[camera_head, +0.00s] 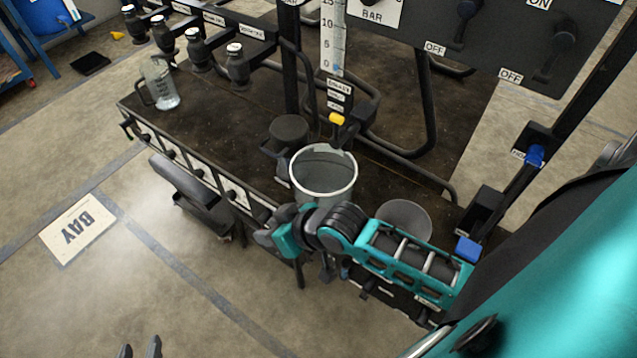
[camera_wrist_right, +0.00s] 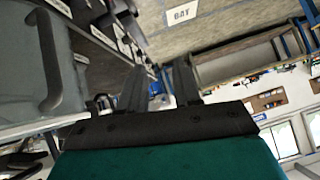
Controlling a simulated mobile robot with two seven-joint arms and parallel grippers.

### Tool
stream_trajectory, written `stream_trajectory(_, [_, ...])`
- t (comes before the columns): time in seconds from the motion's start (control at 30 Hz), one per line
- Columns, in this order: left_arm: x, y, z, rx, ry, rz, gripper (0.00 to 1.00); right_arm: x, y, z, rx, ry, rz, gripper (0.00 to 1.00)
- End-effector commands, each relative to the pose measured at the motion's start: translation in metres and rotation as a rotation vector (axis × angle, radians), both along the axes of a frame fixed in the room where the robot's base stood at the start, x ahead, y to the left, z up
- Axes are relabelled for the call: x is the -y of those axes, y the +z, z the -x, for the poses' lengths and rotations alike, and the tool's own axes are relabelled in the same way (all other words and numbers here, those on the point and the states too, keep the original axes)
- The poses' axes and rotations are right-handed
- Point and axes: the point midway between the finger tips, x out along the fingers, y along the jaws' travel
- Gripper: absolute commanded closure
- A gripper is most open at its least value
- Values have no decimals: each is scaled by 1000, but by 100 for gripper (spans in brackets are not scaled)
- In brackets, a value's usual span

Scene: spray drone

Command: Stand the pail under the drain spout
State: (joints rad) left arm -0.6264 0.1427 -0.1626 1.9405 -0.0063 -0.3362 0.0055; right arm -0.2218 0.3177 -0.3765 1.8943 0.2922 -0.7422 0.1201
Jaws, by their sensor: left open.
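The pail (camera_head: 323,172) is a light grey open bucket standing upright at the front of the dark bench. Its lower front is hidden by my right arm. The drain valve (camera_head: 337,119) with a yellow handle is just behind and above the pail's rear rim; the spout's exact mouth is hard to make out. My right gripper (camera_head: 264,240) is left of and in front of the pail, pointing left. Its fingers are apart and empty in the right wrist view (camera_wrist_right: 160,88). My left gripper (camera_head: 139,350) is open and empty at the bottom edge, over the floor.
A dark round-topped item (camera_head: 289,128) stands left of the valve. A grey round bowl-like thing (camera_head: 404,216) is right of the pail. A clear jug (camera_head: 161,84) stands on the bench's left end. The floor near the BAY sign (camera_head: 77,229) is clear.

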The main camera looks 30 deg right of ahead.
Motion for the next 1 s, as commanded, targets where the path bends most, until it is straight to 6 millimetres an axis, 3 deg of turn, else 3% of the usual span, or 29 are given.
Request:
stream_trajectory(0.03, [0,0,-1,1,0,0,57,7,-9,16,28,-39,2,67])
stream_trajectory(0.2, [0,1,-1,3,0,1,57,37,-20,53,143,-128,77,67])
stream_trajectory(0.33, [0,1,-2,4,-1,0,57,52,-23,71,188,-154,127,67])
stream_trajectory(1.0, [0,1,-2,4,-1,0,57,57,-23,77,204,-159,145,67])
